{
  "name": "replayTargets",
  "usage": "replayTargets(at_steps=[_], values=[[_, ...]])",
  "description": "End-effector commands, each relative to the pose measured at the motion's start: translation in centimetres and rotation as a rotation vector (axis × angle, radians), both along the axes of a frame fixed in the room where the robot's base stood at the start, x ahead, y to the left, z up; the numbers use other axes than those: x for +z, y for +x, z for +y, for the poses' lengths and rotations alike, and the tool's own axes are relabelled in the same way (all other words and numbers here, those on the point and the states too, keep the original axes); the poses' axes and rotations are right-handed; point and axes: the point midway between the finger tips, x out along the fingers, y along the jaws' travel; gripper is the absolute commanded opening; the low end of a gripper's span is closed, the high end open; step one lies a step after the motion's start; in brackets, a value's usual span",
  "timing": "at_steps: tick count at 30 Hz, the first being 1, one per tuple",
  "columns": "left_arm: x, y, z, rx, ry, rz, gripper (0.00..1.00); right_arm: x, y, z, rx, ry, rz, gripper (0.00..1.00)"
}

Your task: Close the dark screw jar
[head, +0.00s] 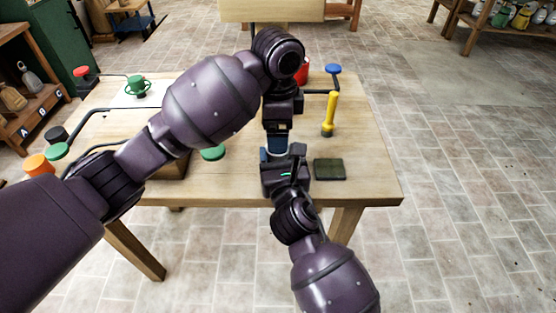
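A dark blue jar (276,143) stands near the front of the wooden table, in the middle of the head view. It shows only as a narrow band between my two grippers, with a pale strip low on it. My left gripper (278,126) points straight down over the jar and hides its top, so I cannot see a lid. My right gripper (284,162) reaches in from the front, low at the jar, and covers its lower part. The fingertips of both grippers are largely hidden, and I cannot tell whether either is shut on the jar.
A dark green square (329,169) lies right of the jar. A yellow upright tool (329,114) and a red item (303,70) stand behind. A green round piece (213,153) lies left. A green cup-like object (137,86) is farther back. The table's (372,184) front right is mostly clear.

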Motion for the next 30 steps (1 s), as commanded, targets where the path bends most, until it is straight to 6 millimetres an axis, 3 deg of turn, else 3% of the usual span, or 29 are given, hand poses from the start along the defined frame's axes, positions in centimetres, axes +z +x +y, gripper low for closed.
replayTargets(at_steps=[1,8,14,30], values=[[-0.3,0.0,0.0,0.0,0.0,0.003,0.97,-0.8,-0.1,-0.1,-0.003,-0.004,0.016,0.0],[-0.2,0.0,0.0,0.0,0.0,0.003,1.0,-0.9,-0.1,-0.1,-0.003,-0.004,0.016,0.0],[1.1,0.1,0.0,-0.002,0.001,-0.001,1.0,-0.9,-0.1,-0.1,-0.003,-0.004,0.017,0.0],[10.2,0.0,0.0,0.0,0.001,-0.001,1.0,-0.9,-0.1,-0.1,-0.003,-0.004,0.017,0.0]])
